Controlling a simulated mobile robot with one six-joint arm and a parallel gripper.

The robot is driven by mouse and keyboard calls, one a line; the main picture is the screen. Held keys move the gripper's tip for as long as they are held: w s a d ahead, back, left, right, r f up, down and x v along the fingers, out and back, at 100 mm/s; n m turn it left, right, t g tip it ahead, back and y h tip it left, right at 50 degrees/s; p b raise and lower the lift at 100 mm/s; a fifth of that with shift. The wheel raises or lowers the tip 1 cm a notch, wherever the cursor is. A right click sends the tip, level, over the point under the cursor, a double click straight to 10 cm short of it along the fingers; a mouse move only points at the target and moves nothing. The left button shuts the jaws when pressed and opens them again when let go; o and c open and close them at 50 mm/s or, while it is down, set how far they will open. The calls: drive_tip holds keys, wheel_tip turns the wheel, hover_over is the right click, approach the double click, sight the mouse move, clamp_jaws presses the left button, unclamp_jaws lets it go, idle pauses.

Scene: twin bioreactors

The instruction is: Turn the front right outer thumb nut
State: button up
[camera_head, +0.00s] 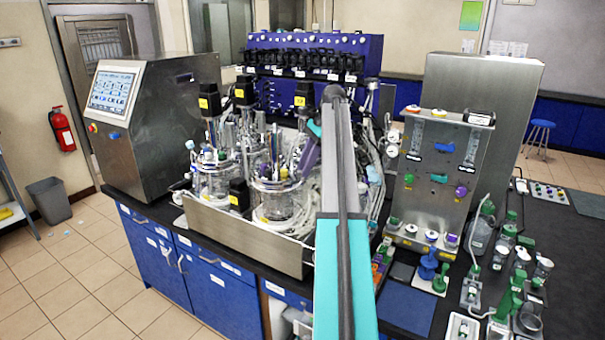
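Glass bioreactor vessels stand in a steel tray (245,238) on the bench. The left front vessel (212,183) and the right front vessel (277,204) have crowded head plates with tubes and fittings. The thumb nuts are too small to make out, and I cannot tell which is the front right outer one. My arm reaches from the bottom middle over the bench, to the right of the right front vessel. Its far end bends down near that vessel's head plate. My gripper's fingers cannot be made out among the fittings, so neither opening nor contact shows.
A control cabinet with a screen (113,90) stands at left. A blue pump unit (315,55) is behind the vessels. A steel panel (440,165) with valves stands at right, with bottles and green fittings before it. The floor at front left is clear.

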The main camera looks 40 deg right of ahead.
drive_tip(key=shift+m, duration=0.4)
